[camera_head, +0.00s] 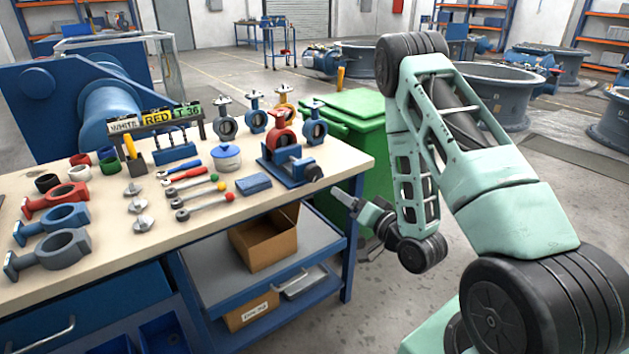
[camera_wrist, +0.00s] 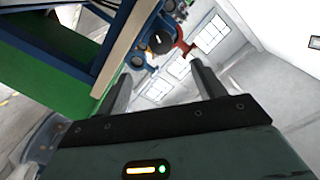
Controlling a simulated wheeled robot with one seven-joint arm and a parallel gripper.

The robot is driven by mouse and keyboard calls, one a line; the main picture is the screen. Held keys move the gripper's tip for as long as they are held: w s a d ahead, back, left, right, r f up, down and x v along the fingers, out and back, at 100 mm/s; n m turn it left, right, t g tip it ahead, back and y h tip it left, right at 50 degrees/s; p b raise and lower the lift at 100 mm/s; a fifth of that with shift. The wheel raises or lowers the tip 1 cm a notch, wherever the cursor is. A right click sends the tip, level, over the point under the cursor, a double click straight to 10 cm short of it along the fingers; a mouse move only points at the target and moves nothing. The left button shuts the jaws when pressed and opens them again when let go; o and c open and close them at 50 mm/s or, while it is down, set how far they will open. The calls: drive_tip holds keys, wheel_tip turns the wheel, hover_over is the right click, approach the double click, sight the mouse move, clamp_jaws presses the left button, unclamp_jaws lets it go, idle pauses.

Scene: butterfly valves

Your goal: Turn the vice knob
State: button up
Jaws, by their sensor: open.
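The blue vice (camera_head: 290,166) stands at the right end of the workbench, with a red butterfly valve (camera_head: 281,130) in it. The vice's black knob (camera_head: 314,173) faces the right edge of the bench. In the wrist view the round black knob (camera_wrist: 160,42) shows beyond and between my fingertips, with the red valve (camera_wrist: 182,44) beside it. My gripper (camera_head: 349,222) is off the bench's right side, lower than the knob and apart from it. Its fingers (camera_wrist: 160,76) are spread with nothing between them.
The workbench (camera_head: 100,248) carries valve bodies, discs, handles and a blue block (camera_head: 253,184). A green bin (camera_head: 346,125) stands close behind my gripper. A cardboard box (camera_head: 265,243) sits on the lower shelf. Open floor lies right of the bench.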

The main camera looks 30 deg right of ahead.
sight(316, 175)
drive_tip(key=w, duration=1.4)
drive_tip(key=shift+w+a, duration=0.25)
drive_tip(key=shift+w, duration=0.1)
drive_tip(key=c, duration=1)
